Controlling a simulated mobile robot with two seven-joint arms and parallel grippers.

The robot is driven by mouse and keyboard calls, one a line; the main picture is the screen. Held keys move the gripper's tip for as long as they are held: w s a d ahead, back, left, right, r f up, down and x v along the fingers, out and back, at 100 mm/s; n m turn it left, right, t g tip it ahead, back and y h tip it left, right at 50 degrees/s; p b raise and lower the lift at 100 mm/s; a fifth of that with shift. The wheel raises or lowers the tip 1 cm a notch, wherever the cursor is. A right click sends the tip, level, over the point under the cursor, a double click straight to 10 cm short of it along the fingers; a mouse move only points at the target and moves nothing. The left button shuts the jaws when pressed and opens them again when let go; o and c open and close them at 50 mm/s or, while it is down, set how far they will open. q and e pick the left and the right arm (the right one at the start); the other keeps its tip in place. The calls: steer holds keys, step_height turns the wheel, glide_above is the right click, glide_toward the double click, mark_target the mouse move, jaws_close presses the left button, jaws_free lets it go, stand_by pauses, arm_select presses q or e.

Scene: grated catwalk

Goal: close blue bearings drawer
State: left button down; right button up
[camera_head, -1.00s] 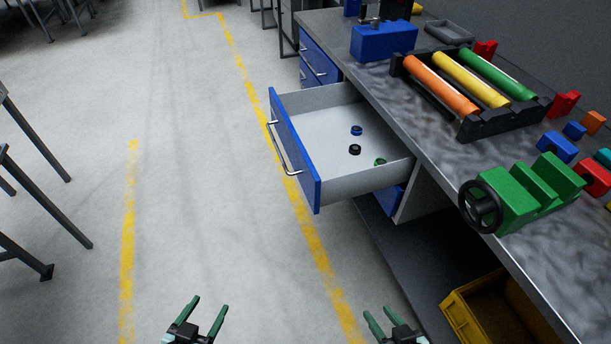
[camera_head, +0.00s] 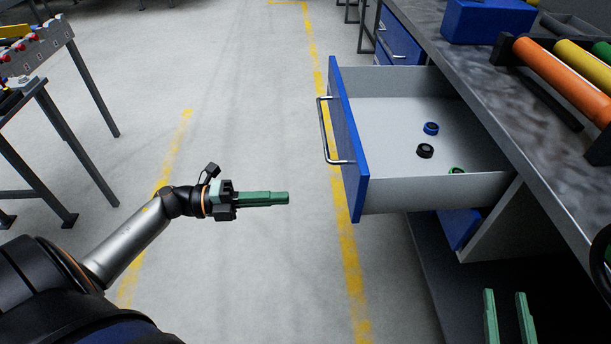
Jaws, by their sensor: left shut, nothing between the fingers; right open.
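The blue-fronted drawer (camera_head: 347,140) stands pulled out from the workbench on the right, with a silver bar handle (camera_head: 325,130) on its front. Inside lie a blue ring bearing (camera_head: 431,128), a black one (camera_head: 425,151) and a green one (camera_head: 457,171), partly hidden by the drawer's near wall. My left gripper (camera_head: 286,198) is shut and empty, pointing right, to the left of the drawer front with a gap between. My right gripper (camera_head: 508,312) is open and empty at the bottom right, below and nearer than the drawer; only its fingers show.
The grey benchtop (camera_head: 480,85) carries a blue block (camera_head: 488,20) and a rack with an orange cylinder (camera_head: 560,75) and others. More closed blue drawers (camera_head: 400,40) sit farther back. A table (camera_head: 40,60) stands at the left. The floor between is clear.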

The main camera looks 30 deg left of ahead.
mark_target(352, 195)
arm_select(q)
steer(key=x, duration=1.2)
steer(key=shift+b, duration=0.4)
steer(key=shift+d, duration=0.15)
steer(key=shift+w+d, duration=0.1)
arm_select(e)
steer(key=shift+n+t+y, duration=0.5)
steer(key=shift+t+y, duration=0.1)
steer(key=shift+t, duration=0.3)
steer(key=r, duration=0.5)
steer(key=shift+s+a+r, duration=0.1)
steer(key=shift+s+a, duration=0.05)
steer(key=shift+s, duration=0.05)
